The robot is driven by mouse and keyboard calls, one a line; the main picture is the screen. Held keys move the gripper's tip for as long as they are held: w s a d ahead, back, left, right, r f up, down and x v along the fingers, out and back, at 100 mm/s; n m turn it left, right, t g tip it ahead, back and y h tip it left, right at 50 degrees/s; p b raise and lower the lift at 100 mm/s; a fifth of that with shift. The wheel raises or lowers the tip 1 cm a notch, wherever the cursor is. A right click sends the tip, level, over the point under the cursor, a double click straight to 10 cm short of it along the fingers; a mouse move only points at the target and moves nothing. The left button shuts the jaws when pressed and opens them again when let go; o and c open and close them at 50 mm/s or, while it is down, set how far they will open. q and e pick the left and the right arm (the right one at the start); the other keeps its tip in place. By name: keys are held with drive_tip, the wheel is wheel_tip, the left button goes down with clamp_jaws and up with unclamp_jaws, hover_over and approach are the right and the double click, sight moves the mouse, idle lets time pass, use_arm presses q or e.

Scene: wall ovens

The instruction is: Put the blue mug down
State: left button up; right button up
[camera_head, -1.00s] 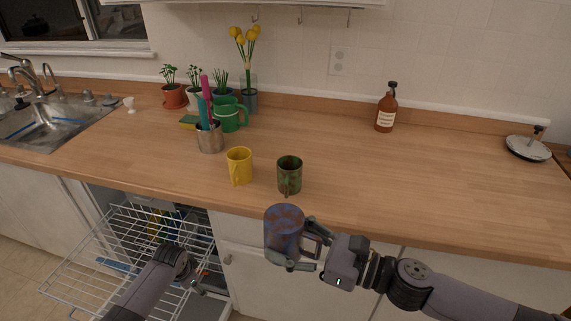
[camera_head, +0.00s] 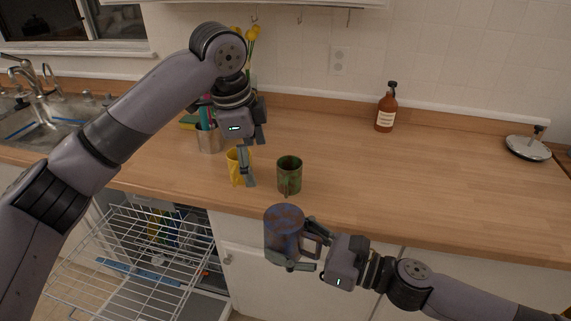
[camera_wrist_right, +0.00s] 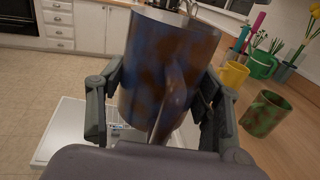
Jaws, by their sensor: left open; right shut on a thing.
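The blue mug (camera_head: 284,232) has brown blotches and is held upright in front of the counter's front edge. My right gripper (camera_head: 300,247) is shut on it, and the right wrist view shows the mug (camera_wrist_right: 165,75) between the fingers with its handle toward the camera. My left gripper (camera_head: 254,165) is open and points down over the counter, just in front of the yellow mug (camera_head: 234,168), which it partly hides. A green mug (camera_head: 289,174) stands on the counter to the right of the yellow one.
The wooden counter (camera_head: 440,190) is clear to the right of the green mug. A brown bottle (camera_head: 385,110) and a metal lid-like item (camera_head: 528,146) stand at the back. A metal utensil cup (camera_head: 209,138) is behind the left arm. An open dishwasher rack (camera_head: 130,255) is below.

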sight(285, 218)
use_arm(q)
drive_tip(key=s+d+r+m+g+y, duration=0.1)
drive_tip(key=s+d+r+m, duration=0.15)
drive_tip(key=s, duration=0.35)
drive_tip(key=s+d+r+m+g+y, duration=0.1)
drive_tip(key=s+d+r, duration=0.3)
drive_tip(key=s, duration=0.2)
use_arm(e)
drive_tip(key=shift+s+r, duration=0.1)
drive_tip(key=shift+s, duration=0.05)
use_arm(q)
drive_tip(key=shift+n, duration=0.25)
drive_tip(key=f, duration=1.1)
drive_tip(key=shift+w+a+f, duration=0.15)
drive_tip(key=shift+a+f, duration=0.05)
drive_tip(key=shift+f, duration=0.2)
drive_tip(key=shift+c, duration=0.2)
drive_tip(key=c, duration=1.3)
drive_tip(key=shift+c, duration=0.6)
use_arm(e)
drive_tip(key=o, duration=1.4)
drive_tip(key=shift+o, duration=0.2)
